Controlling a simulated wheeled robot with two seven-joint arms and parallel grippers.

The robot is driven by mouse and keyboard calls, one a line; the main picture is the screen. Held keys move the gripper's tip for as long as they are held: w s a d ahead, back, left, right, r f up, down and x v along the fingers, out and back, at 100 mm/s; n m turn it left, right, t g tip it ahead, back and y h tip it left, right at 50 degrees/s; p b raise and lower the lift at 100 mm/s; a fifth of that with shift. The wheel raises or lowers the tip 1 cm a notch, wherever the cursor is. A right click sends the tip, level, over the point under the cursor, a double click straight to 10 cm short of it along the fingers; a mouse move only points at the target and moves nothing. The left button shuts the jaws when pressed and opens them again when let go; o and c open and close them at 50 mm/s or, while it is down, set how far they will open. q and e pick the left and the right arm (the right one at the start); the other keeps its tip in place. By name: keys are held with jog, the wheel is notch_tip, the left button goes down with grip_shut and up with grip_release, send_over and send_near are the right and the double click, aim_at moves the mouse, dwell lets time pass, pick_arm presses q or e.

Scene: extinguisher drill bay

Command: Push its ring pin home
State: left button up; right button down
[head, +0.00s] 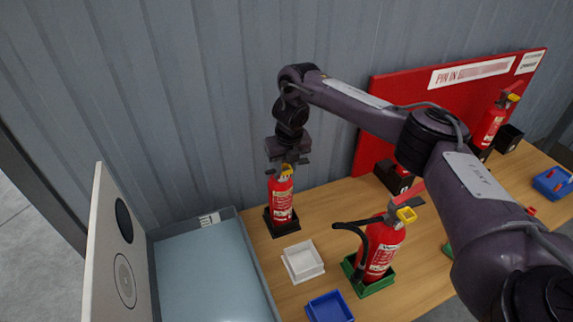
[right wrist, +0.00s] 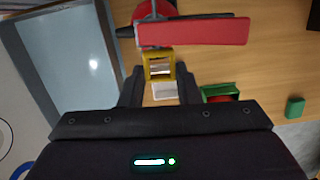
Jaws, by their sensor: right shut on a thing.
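A red fire extinguisher (head: 282,198) stands upright in a black base (head: 283,224) near the wall. My right gripper (head: 287,163) is over its top, shut on the yellow ring pin (right wrist: 160,55). The ring shows between the two fingers (right wrist: 160,85) in the right wrist view, below the red lever (right wrist: 193,32). How deep the pin sits in the valve is hidden. My left gripper is not in view.
A second extinguisher (head: 379,248) with a black hose stands in a green base (head: 368,285), and a third (head: 490,125) is at the far right. A white tray (head: 302,262), a blue tray (head: 329,308) and a grey-blue bin (head: 205,270) lie nearby. A red board (head: 440,100) stands behind.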

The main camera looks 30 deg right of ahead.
jog(key=c, duration=1)
grip_release()
notch_tip(320, 180, up, 8)
jog(key=s+p, duration=0.1)
jog(key=shift+f, duration=0.15)
jog(key=shift+s+f, duration=0.1)
jog(key=shift+s, duration=0.05)
